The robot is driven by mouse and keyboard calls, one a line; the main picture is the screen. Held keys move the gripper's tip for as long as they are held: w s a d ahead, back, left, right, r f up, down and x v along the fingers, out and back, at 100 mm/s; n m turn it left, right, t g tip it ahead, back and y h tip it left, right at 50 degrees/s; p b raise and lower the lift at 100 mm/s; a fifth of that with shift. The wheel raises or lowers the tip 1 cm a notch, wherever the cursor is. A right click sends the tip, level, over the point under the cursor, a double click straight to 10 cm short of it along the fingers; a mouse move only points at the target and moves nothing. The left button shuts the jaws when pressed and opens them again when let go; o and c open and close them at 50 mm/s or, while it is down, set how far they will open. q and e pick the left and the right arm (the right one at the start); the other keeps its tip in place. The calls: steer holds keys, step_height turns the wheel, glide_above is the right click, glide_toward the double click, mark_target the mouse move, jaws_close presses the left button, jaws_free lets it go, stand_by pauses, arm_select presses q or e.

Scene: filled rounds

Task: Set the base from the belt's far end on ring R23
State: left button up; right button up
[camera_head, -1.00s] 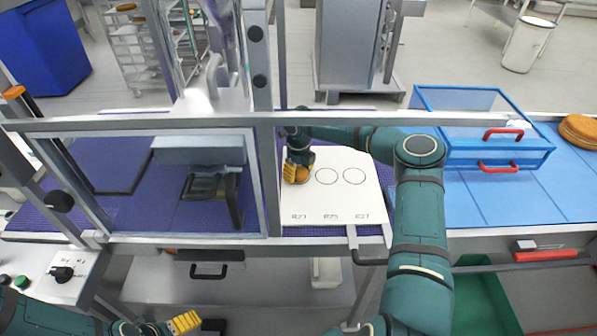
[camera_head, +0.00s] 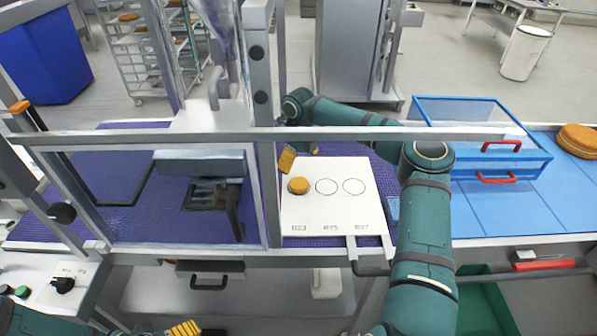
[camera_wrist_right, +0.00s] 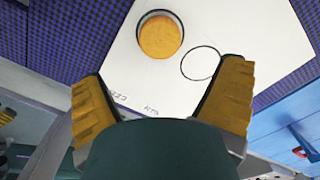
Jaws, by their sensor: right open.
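The base (camera_head: 298,186), a round golden-brown disc, lies flat on the leftmost ring of the white board (camera_head: 330,215), the one above the R23 label. In the right wrist view the base (camera_wrist_right: 160,37) sits inside the ring's dark outline. The other two rings are empty. My right gripper (camera_head: 300,154) is open and empty, above and behind the base in the head view, apart from it. In the right wrist view its two yellow fingers (camera_wrist_right: 162,98) are spread wide. My left gripper (camera_head: 183,328) shows only partly at the bottom edge.
A metal frame (camera_head: 200,136) with a post crosses before the purple belt (camera_head: 130,220), left of the board. A blue clear-lidded box (camera_head: 470,125) spans the blue belt on the right; a thick brown round (camera_head: 578,140) lies beyond it. A metal fork (camera_head: 370,262) holds the board's front right.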

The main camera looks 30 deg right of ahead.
step_height(320, 180, up, 3)
steer(key=shift+f+p, duration=0.1)
steer(key=shift+p, duration=0.2)
stand_by(0.4)
